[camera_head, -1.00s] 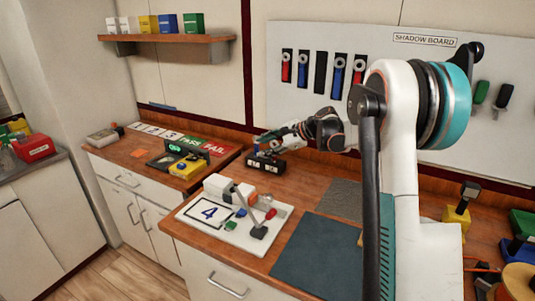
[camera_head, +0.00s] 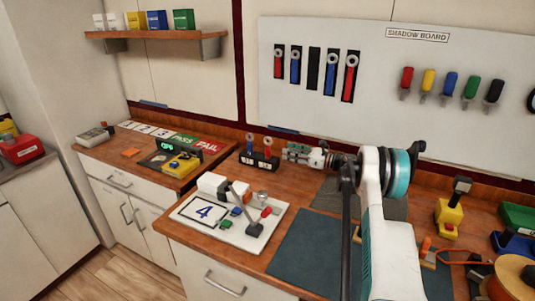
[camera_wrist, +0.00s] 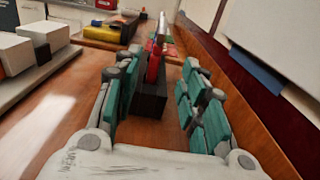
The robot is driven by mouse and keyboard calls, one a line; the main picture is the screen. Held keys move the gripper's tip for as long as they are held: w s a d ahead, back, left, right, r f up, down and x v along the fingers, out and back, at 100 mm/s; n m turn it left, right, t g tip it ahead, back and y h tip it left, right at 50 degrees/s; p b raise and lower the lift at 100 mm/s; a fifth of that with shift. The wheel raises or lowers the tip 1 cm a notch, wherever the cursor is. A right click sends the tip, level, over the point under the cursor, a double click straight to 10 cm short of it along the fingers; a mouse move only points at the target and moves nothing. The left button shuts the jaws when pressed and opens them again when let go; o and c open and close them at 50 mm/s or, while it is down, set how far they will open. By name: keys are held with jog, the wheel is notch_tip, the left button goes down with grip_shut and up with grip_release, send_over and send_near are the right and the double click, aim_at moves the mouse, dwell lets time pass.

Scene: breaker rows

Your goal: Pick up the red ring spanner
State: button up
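A red tool, which looks like the red ring spanner (camera_wrist: 153,66), stands upright in a black block (camera_wrist: 149,98) in the wrist view. It lies ahead, between my finger lines; contact is not visible. In the head view the block (camera_head: 258,162) has two slim upright tools, one with a red handle (camera_head: 268,146). My gripper (camera_head: 286,152) is open just right of the block, pointing left, low over the bench. The wrist view shows my gripper (camera_wrist: 162,66) with teal finger pads apart. Red ring spanners also hang on the shadow board, a smaller (camera_head: 278,66) and a larger one (camera_head: 350,80).
A white board (camera_head: 265,236) with a lever and small parts lies in front of the block. A yellow device (camera_head: 182,164) sits on the left bench. The wall runs close behind my gripper. A dark mat (camera_head: 300,250) lies in the front.

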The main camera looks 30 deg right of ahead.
aim_at(269, 149)
jog(key=b+x, duration=0.1)
jog(key=x, duration=0.2)
jog(key=b+x, duration=0.1)
jog(key=x, duration=0.2)
jog(key=f+b+x, duration=0.1)
jog(key=x, duration=0.3)
jog(key=shift+a, duration=0.25)
jog(key=shift+w+a+r, duration=0.15)
jog(key=shift+w, duration=0.1)
grip_shut()
